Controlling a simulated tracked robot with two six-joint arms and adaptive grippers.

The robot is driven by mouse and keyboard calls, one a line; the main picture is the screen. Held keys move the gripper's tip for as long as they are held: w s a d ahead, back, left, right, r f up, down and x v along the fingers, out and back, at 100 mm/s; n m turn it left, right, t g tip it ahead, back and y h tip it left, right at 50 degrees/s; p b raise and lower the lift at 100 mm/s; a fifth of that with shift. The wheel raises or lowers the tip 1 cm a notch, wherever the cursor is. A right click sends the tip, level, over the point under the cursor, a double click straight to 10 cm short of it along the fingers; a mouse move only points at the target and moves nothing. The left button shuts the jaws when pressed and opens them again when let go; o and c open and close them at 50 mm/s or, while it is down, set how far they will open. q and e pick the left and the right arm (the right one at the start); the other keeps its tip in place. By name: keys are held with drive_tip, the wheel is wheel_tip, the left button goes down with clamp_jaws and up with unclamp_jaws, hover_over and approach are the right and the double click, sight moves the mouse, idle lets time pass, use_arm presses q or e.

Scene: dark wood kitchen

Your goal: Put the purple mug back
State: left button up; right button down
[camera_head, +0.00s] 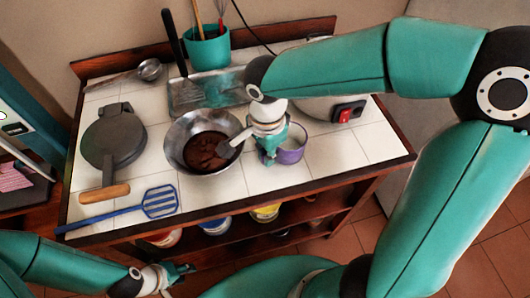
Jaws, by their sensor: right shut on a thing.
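The purple mug (293,153) stands on the white tiled counter (335,158), just right of a metal bowl. My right gripper (271,157) reaches down at the mug's left side and is shut on it. The mug's left part is hidden behind the gripper. My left gripper (188,268) is low in front of the counter, at the bottom of the view, with nothing seen in it. Its fingers are too small to tell whether they are open or shut.
A metal bowl (178,138) with brown contents stands close left of the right gripper. A blue slotted spatula (160,201), a dark round press (113,140), a metal tray (187,95) and a teal utensil pot (207,47) are on the counter. An appliance with a red switch (345,115) stands behind the mug.

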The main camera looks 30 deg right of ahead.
drive_tip(key=c, duration=1.2)
unclamp_jaws()
wheel_tip(320, 180, up, 12)
drive_tip(key=shift+r+p, duration=0.1)
drive_tip(key=shift+p, duration=0.25)
drive_tip(key=shift+s, duration=0.1)
